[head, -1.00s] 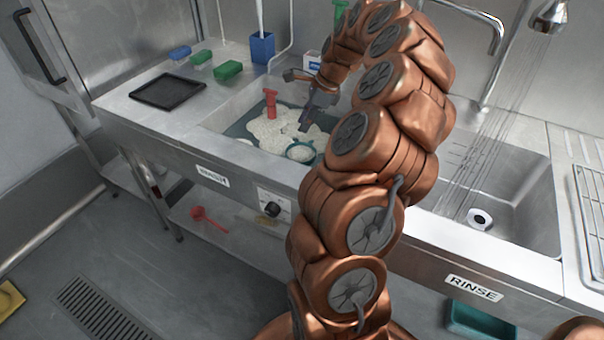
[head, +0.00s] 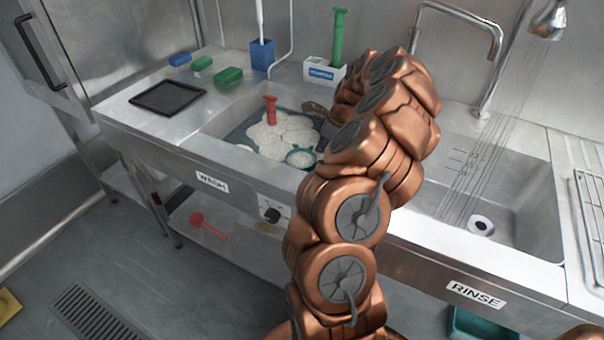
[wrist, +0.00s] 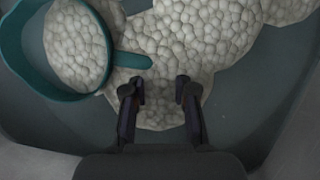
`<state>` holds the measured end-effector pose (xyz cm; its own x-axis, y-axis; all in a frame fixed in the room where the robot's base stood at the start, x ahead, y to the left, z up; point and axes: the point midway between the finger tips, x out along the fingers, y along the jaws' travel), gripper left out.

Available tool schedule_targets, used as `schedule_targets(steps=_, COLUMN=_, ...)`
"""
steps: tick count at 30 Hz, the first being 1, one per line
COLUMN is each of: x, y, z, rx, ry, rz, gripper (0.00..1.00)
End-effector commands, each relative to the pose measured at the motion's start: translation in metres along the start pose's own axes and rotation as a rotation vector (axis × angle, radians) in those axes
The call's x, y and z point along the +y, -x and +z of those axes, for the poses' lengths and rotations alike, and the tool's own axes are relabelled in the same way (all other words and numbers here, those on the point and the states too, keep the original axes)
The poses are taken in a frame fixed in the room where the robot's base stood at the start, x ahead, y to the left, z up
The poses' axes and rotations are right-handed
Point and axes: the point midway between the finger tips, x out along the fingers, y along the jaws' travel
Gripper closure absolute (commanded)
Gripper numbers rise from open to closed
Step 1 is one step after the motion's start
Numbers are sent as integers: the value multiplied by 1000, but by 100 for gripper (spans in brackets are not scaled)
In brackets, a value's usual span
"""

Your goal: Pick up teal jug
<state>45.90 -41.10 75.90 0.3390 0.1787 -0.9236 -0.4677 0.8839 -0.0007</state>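The teal jug (head: 301,157) sits among white foam in the wash basin, near its front edge. In the wrist view, the round rim of the jug (wrist: 15,55) is at the upper left, with foam showing inside it. Its teal handle (wrist: 133,60) points right and ends just beyond my fingertips. My gripper (wrist: 158,88) is open and empty, its two fingers apart over the foam. The handle is not between them. In the head view, my arm partly hides the gripper. The jug's lower part is hidden by foam.
The wash basin (head: 215,124) has a red-handled tool (head: 270,108) standing in the foam. The rinse basin (head: 520,205) is at the right, under running water.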

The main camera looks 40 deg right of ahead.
Motion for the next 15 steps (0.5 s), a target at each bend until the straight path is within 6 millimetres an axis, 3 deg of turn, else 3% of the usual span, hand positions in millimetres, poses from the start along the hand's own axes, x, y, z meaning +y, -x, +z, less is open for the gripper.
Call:
schedule_targets(steps=9, x=4, y=-40, z=1, rx=3, ry=0, rz=4, gripper=73)
schedule_targets(steps=15, x=3, y=-49, z=0, rx=1, ry=0, rz=0, gripper=73)
